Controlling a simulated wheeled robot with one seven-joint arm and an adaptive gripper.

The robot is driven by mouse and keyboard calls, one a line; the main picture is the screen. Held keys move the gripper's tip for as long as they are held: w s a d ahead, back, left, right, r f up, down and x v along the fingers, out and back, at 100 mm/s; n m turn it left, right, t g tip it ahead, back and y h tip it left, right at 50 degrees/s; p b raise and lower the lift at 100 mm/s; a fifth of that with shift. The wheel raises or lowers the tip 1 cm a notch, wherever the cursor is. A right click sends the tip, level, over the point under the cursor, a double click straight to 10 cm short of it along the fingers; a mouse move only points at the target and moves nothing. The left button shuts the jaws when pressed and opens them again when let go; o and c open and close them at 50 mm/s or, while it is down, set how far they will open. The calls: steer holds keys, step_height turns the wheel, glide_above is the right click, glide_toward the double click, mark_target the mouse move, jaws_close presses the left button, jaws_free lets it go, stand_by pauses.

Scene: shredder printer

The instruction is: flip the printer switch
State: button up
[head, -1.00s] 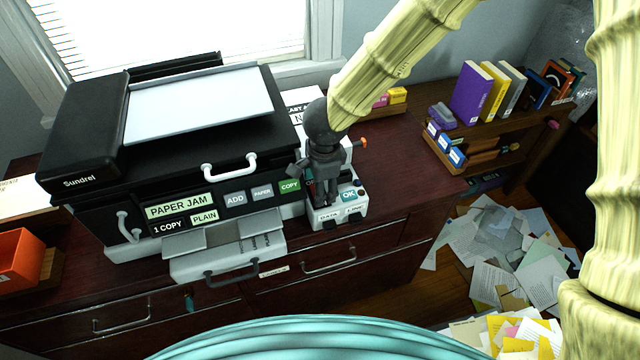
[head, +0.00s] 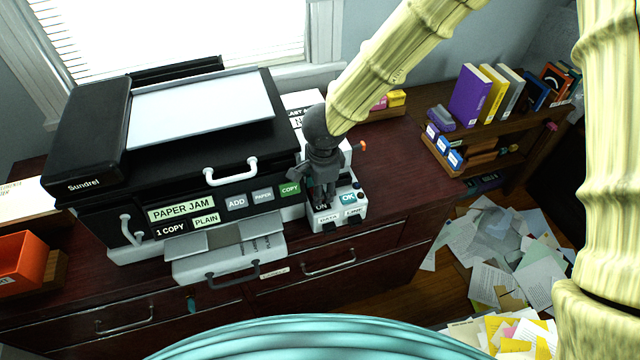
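The printer (head: 205,130) is a black and white machine on the dark wooden cabinet. Its front shows a "PAPER JAM" label and several buttons. A small white control box (head: 352,212) sits at its right front, with an "OK" button (head: 348,197), an "ON" label (head: 321,206) and two label plates below. My gripper (head: 322,199) points down over the left part of this box, its fingertips close to the "ON" label. It hides the area behind it, and I cannot make out a switch there or whether the fingers touch. An orange-tipped knob (head: 362,146) sticks out at the printer's right side.
The cabinet top (head: 415,165) is clear right of the printer. A small shelf of books (head: 470,95) stands further right. Papers (head: 510,250) litter the floor. An orange tray (head: 22,262) stands at the left.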

steer(key=shift+w+r+g+p, duration=0.2)
steer(key=shift+r+g+p, duration=0.15)
steer(key=shift+p, duration=1.7)
steer(key=shift+f+p, duration=0.25)
steer(key=shift+p, duration=0.45)
steer(key=o, duration=1)
steer(key=shift+f, duration=0.1)
steer(key=r, duration=1.2)
steer(key=shift+s+d, duration=0.1)
steer(key=shift+s, duration=0.2)
